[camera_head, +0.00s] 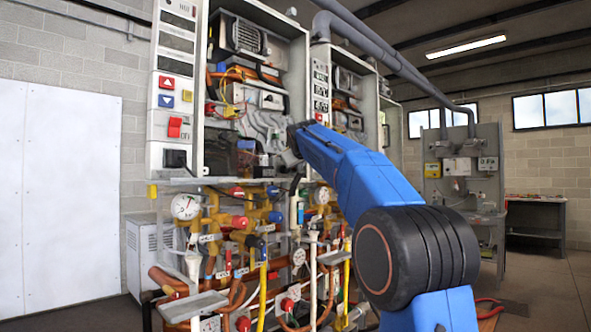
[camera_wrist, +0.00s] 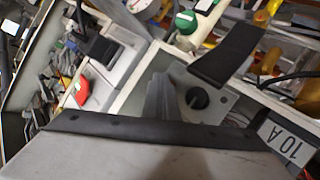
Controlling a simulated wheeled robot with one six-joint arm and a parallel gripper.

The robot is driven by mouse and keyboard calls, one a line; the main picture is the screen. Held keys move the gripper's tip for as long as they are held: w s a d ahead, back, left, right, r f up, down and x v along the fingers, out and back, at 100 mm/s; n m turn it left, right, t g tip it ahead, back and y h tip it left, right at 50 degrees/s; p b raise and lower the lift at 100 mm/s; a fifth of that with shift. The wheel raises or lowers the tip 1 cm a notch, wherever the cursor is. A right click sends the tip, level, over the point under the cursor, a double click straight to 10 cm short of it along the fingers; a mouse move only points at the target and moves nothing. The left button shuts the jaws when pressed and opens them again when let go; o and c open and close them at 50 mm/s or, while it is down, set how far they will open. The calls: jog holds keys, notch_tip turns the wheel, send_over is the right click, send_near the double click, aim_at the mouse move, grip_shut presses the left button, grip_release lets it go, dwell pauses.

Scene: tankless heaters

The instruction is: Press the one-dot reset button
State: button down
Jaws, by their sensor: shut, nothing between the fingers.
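I cannot make out a one-dot mark on any button in either view. My gripper (camera_head: 265,150) is at the lower part of the open middle heater cabinet, at the end of my blue arm. It is shut and empty. In the wrist view, a round dark part (camera_wrist: 197,98) sits on a light grey plate, near a "10 A" label (camera_wrist: 292,140). I cannot tell whether it is a button. Dark grey and black parts close to the camera cover some of the panel. I cannot tell whether my fingertips touch anything.
Left of the cabinet, a control strip has a red up-arrow button (camera_head: 166,82), a blue down-arrow button (camera_head: 166,101), a red rocker switch (camera_head: 175,127) and a black socket (camera_head: 175,158). Below are a gauge (camera_head: 186,207), valves and crowded pipes. Open floor (camera_head: 555,280) lies right.

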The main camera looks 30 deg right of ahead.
jog(key=shift+s+d, duration=0.25)
jog(key=shift+s, duration=0.5)
jog(key=shift+s, duration=0.1)
jog(key=shift+s+d, duration=0.25)
jog(key=shift+s, duration=0.5)
jog(key=shift+s+d, duration=0.3)
jog(key=shift+s, duration=0.45)
jog(key=shift+s+d, duration=0.25)
jog(key=shift+s, duration=0.5)
